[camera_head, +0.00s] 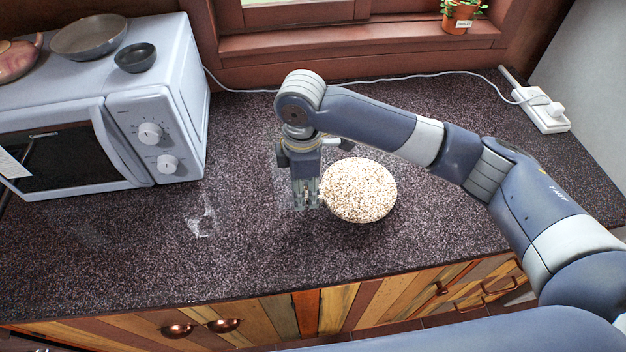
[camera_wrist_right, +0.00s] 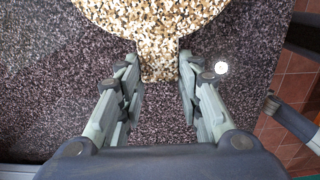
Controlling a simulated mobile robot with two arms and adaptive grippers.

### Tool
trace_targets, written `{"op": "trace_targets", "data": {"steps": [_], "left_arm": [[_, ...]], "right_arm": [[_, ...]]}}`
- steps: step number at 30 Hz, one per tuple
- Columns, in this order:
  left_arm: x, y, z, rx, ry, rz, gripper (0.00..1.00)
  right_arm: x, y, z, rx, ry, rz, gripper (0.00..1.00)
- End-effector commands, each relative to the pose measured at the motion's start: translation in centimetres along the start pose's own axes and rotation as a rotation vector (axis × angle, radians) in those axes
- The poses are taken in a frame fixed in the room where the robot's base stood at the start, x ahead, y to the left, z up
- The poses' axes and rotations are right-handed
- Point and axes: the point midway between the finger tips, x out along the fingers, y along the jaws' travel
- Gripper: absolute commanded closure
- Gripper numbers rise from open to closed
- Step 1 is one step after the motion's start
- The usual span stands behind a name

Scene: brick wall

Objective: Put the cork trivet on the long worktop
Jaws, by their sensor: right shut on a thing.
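The cork trivet (camera_head: 360,190) is a round, speckled tan and white disc with a short tab. It is over the dark speckled long worktop (camera_head: 250,245), right of the microwave. My right gripper (camera_head: 308,197) points down at the trivet's left edge. In the right wrist view, its two fingers (camera_wrist_right: 158,68) are shut on the tab of the trivet (camera_wrist_right: 150,22), one on each side. I cannot tell whether the trivet touches the worktop or is slightly above it. My left gripper is not in view.
A white microwave (camera_head: 150,115) stands at the left, with a pan (camera_head: 89,37) and a small dark bowl (camera_head: 135,57) on top. A white cable runs along the back to a power strip (camera_head: 540,110). A potted plant (camera_head: 460,15) is on the windowsill. The front worktop is clear.

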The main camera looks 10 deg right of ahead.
Motion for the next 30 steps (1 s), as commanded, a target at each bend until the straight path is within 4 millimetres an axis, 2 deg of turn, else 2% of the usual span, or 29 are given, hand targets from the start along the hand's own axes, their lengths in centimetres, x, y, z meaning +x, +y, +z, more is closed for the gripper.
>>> {"op": "trace_targets", "data": {"steps": [3,8,18,28,29,30], "left_arm": [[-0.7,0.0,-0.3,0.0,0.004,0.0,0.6],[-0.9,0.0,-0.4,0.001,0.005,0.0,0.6],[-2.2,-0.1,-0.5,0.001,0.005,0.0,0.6],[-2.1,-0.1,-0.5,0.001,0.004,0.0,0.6],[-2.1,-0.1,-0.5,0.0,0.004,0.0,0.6],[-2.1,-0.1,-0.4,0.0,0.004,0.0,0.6]], "right_arm": [[0.0,2.1,1.1,0.003,-0.001,-0.001,0.93],[0.3,3.3,1.8,0.0,0.0,-0.001,0.93],[3.8,3.4,1.9,-0.002,0.0,0.0,0.93],[4.1,3.3,1.9,-0.001,0.0,0.0,0.93],[4.2,3.3,1.8,-0.001,0.0,0.0,0.65],[4.2,3.4,1.8,-0.001,0.0,0.0,0.56]]}}
